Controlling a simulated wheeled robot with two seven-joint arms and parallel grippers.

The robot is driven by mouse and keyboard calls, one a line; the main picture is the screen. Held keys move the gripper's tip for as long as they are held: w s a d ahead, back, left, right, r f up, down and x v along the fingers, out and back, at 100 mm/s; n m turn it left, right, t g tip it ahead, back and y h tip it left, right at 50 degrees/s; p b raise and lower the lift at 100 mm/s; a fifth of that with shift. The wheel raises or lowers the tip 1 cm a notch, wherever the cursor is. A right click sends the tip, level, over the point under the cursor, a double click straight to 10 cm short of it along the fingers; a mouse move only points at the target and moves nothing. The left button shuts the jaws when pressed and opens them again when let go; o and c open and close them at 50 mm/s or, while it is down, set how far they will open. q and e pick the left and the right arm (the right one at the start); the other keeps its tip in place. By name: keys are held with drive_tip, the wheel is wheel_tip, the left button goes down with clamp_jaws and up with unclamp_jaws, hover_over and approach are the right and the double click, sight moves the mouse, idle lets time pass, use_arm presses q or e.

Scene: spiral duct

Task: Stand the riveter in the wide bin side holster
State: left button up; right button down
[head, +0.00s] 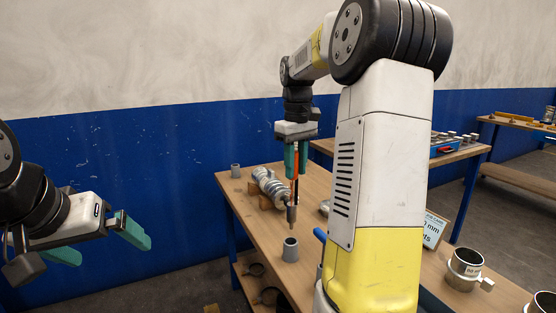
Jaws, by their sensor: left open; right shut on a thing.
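My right gripper (296,157), with teal fingers, points down and is shut on the riveter (292,213). The riveter has an orange body and a grey metal nose. It hangs upright, nose down, over the table. A grey cup-like holster (290,250) stands on the table below and in front of the riveter's tip, which looks apart from it. I cannot tell which one is the wide bin side holster. My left gripper (112,250) is open and empty, left of the table.
A ribbed metal duct (269,186) lies on the wooden table (262,233) behind the riveter. My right arm hides the table's middle. A sign (434,231) and a metal collar (464,269) stand at right. Other tables with parts are behind.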

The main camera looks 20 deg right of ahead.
sight(295, 180)
drive_tip(key=shift+f, duration=5.15)
drive_tip(key=c, duration=1)
unclamp_jaws()
drive_tip(key=shift+r, duration=3.85)
